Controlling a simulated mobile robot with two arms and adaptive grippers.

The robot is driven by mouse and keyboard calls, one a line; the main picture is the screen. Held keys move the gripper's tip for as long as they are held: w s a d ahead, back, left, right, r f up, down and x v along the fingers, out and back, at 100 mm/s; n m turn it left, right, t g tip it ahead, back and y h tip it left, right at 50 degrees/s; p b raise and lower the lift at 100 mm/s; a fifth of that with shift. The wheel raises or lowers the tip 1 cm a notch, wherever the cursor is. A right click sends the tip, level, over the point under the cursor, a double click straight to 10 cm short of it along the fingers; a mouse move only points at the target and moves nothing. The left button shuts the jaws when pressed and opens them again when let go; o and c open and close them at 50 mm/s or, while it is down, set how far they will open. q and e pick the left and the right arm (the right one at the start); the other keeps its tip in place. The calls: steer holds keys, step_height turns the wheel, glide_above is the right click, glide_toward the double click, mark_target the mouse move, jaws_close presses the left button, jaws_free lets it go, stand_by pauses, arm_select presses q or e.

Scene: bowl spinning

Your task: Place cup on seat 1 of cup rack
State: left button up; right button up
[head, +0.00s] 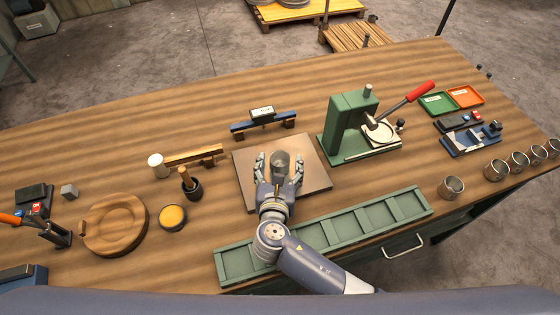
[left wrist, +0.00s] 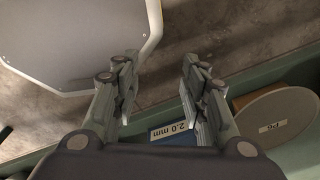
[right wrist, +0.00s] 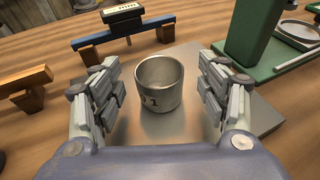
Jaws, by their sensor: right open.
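A metal cup (head: 281,160) stands upright on a flat brown-grey plate (head: 243,163) in the middle of the bench. It also shows in the right wrist view (right wrist: 159,83), with a mark ending in "1" on its front. My right gripper (head: 279,168) is open, with its fingers on either side of the cup and a gap on both sides. The green cup rack (head: 350,224), a long tray with several compartments, lies along the front edge, partly hidden behind my right arm. My left gripper (left wrist: 157,85) is open and empty; it is not seen in the head view.
Several metal cups (head: 451,187) stand at the right front edge. A green press (head: 350,120) with a red-handled lever is right of the plate. A blue bar stand (head: 265,122) is behind it. A wooden bowl (head: 115,223) and a yellow-topped tin (head: 172,217) are at the left.

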mark_target(281, 153)
steer(key=shift+x, duration=1.05)
steer(key=shift+w+f, duration=0.15)
steer(key=shift+w, duration=0.3)
steer(key=shift+s, duration=0.1)
steer(key=c, duration=1.1)
arm_select(q)
steer(key=shift+w+r, duration=0.35)
steer(key=shift+w, duration=0.1)
arm_select(e)
steer(key=shift+c, duration=0.5)
steer(key=shift+r, duration=0.2)
steer(key=shift+c, duration=0.2)
